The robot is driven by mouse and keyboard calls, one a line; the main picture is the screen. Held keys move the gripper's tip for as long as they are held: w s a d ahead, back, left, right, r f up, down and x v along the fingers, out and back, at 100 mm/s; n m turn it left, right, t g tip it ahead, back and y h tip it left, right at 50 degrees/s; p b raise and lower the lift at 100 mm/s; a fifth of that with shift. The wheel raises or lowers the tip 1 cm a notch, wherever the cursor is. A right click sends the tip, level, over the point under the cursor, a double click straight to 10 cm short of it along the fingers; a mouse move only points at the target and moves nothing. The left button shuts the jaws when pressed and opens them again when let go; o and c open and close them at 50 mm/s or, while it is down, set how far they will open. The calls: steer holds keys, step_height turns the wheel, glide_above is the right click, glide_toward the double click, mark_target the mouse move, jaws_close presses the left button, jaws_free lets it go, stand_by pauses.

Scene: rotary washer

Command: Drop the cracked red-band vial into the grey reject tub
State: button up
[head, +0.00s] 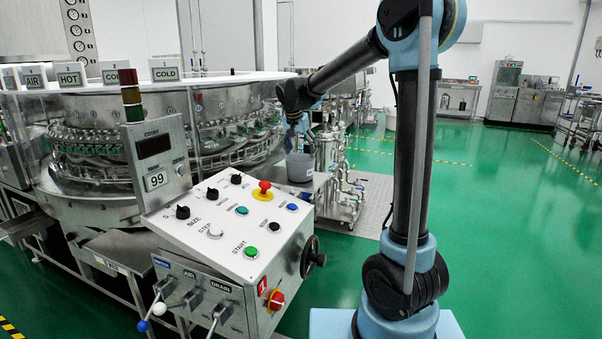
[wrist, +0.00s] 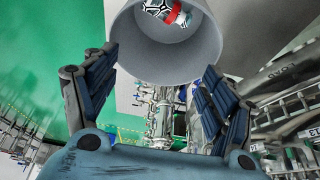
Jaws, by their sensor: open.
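The grey reject tub (head: 300,168) stands on a metal ledge beside the machine, below my gripper (head: 297,132). In the wrist view the round mouth of the tub (wrist: 128,45) faces the camera, cut off at the top edge. The cracked red-band vial (wrist: 168,13), white with black crack lines and a red band, shows within the tub's mouth near its far inner wall. My gripper (wrist: 160,62) is open, its two dark fingers wide apart with nothing between them. The vial cannot be made out in the head view.
The round washer (head: 200,130) with several vials in its ring stands left of the tub. A control panel (head: 235,225) with knobs and a red stop button is in front. Steel piping (head: 335,165) stands right of the tub. Green floor (head: 510,220) is clear at right.

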steer(key=v, duration=1.1)
steer(key=s+d+f+n+g, duration=0.1)
steer(key=s+d+f, duration=0.3)
steer(key=s+d, duration=0.55)
steer(key=s+d+f+n, duration=0.1)
steer(key=s+d+f, duration=0.3)
steer(key=s+d, duration=0.5)
steer(key=s+d+f+n, duration=0.1)
steer(key=s+d+f, duration=0.3)
steer(key=s+f, duration=0.4)
steer(key=s+d+f+n+g+y, duration=0.1)
steer(key=s+d+f, duration=0.3)
steer(key=s+f, duration=0.5)
steer(key=shift+s+f+y, duration=0.3)
steer(key=shift+f, duration=0.25)
